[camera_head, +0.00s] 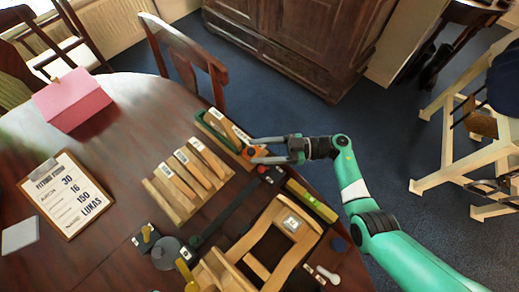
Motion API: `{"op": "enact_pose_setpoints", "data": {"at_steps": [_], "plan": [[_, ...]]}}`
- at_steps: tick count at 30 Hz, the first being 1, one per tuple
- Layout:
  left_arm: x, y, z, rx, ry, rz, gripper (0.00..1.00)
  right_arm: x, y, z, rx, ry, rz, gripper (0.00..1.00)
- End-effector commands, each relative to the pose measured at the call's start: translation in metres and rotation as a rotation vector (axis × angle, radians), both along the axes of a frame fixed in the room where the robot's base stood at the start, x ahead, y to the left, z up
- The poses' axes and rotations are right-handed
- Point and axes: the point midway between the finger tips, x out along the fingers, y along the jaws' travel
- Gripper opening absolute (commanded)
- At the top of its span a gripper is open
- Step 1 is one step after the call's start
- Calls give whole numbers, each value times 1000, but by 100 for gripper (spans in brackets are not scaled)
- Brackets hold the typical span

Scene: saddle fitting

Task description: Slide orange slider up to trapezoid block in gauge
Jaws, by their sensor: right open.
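The gauge (209,128), a long green and wooden holder, lies near the table's far right edge. A pale wooden block with a white label (224,120) sits in it; its exact shape is too small to tell. The orange slider (258,153) is at the gauge's near right end. My right gripper (252,149) reaches in from the right with its grey fingers around or just beside the slider. It is open; whether a finger touches the slider I cannot tell. My left gripper is not in view.
A rack of labelled wooden blocks (157,203) stands left of the gauge. A wooden saddle frame (262,222), a green-yellow level (311,201) and a dark bar (228,212) lie nearer. A clipboard (66,194) and pink block (71,99) are at left. Bare table lies between.

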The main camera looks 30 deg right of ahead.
Motion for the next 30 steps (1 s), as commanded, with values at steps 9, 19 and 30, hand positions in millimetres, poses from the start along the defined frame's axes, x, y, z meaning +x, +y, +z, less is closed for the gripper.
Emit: {"op": "enact_pose_setpoints", "data": {"at_steps": [9, 19, 30], "plan": [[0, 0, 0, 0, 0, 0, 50, 1, 1, 1, 0, -1, 0, 46], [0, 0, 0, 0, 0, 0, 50, 1, 1, 0, 0, -1, 0, 0], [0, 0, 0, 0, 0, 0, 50, 1, 1, 0, 0, -1, 0, 0]]}}
